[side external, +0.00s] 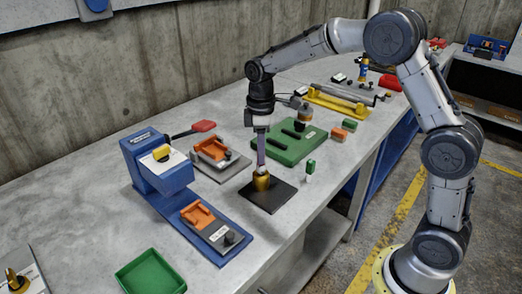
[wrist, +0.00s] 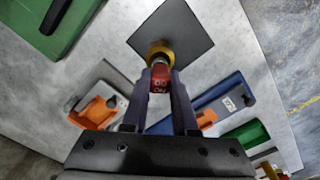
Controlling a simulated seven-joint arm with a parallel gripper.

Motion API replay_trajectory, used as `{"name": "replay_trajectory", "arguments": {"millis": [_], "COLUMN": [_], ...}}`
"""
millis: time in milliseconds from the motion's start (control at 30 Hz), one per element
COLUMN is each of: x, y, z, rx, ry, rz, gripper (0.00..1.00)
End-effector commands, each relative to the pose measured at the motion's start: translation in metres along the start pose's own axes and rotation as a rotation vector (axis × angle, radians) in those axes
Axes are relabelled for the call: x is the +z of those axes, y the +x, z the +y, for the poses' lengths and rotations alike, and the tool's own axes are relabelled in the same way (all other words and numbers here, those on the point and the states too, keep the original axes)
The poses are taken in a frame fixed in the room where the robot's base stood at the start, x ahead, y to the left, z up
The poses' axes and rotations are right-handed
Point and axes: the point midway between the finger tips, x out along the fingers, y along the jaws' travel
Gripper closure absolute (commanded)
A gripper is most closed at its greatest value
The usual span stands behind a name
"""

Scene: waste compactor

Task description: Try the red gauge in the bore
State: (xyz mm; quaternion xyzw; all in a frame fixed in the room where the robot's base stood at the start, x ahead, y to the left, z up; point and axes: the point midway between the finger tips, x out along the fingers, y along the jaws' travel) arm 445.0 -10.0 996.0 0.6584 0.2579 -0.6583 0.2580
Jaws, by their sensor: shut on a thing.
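My gripper (side external: 261,165) points straight down over a brass cylindrical part (side external: 261,183) that stands on a black square plate (side external: 272,197). In the wrist view my gripper's fingers (wrist: 161,78) are shut on the red gauge (wrist: 160,80), which shows between them. The brass part (wrist: 160,48) lies just beyond the fingertips, on the dark plate (wrist: 172,30). The gauge's lower end is at the top of the brass part. The bore itself is hidden, so I cannot tell whether the gauge has entered it.
A green slotted block (side external: 285,148) and a small green piece (side external: 311,166) are behind and right of the plate. A blue stand (side external: 155,170) and orange fixtures (side external: 210,150) are left. A green tray (side external: 150,272) is in front. Bare grey bench lies around the plate.

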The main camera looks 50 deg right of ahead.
Motion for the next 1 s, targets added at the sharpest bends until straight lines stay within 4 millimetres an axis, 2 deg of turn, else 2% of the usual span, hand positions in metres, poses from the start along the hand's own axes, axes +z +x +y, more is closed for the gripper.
{"name": "replay_trajectory", "arguments": {"millis": [1000], "x": [0.0000], "y": [0.0083], "z": [0.0000], "rx": [-0.001], "ry": [0.000], "rz": [-0.001], "gripper": [1.00]}}
